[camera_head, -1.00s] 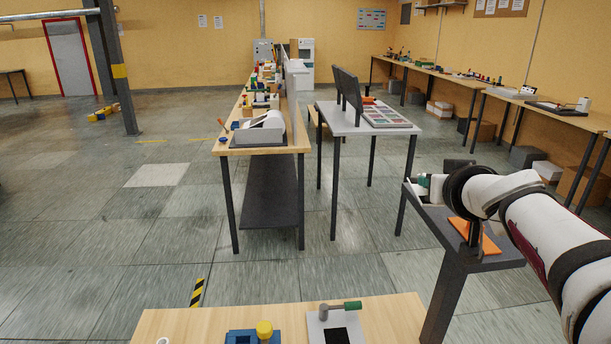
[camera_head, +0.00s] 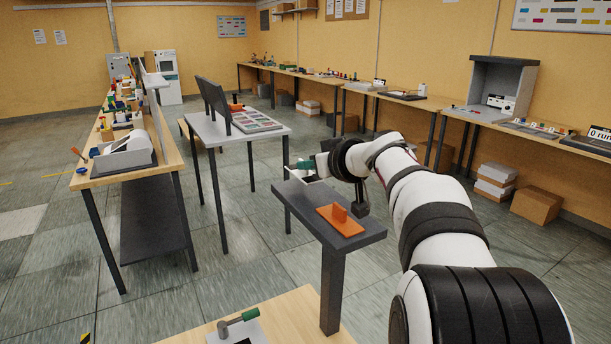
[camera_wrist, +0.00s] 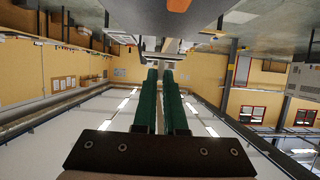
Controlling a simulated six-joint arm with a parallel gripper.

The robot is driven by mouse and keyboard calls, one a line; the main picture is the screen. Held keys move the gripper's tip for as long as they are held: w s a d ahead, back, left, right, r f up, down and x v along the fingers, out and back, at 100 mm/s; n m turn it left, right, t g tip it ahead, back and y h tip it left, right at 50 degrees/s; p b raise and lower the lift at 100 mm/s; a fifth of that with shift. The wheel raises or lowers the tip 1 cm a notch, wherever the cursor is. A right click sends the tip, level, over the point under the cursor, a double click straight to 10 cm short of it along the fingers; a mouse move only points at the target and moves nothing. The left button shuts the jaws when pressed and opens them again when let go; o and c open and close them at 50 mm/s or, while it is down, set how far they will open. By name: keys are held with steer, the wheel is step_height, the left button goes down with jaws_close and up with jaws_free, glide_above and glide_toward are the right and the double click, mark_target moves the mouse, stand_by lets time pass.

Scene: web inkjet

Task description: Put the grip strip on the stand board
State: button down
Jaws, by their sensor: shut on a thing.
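My gripper (camera_head: 308,166) has green fingers and reaches out past the far left side of a small dark grey stand (camera_head: 362,238). In the wrist view the two green fingers (camera_wrist: 165,78) are close together, shut on a thin pale piece, taken as the grip strip (camera_wrist: 165,56), which is mostly hidden between them. An orange plate with an upright tab (camera_head: 340,220) lies on the grey stand, to the near right of the fingers. I cannot tell for sure which thing is the stand board; dark upright boards (camera_head: 213,102) stand on the white table behind.
The white table (camera_head: 205,128) also bears a tray of coloured tiles (camera_head: 254,122). A long wooden bench (camera_head: 80,181) stands at left and another bench (camera_head: 461,115) lines the right wall. A near wooden table (camera_head: 290,318) holds a green-handled tool (camera_head: 240,321). Floor between them is clear.

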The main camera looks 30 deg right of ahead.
mark_target(316, 182)
steer(key=shift+f, duration=1.2)
steer(key=shift+f, duration=0.65)
steer(key=c, duration=1)
jaws_free()
steer(key=shift+f, duration=0.15)
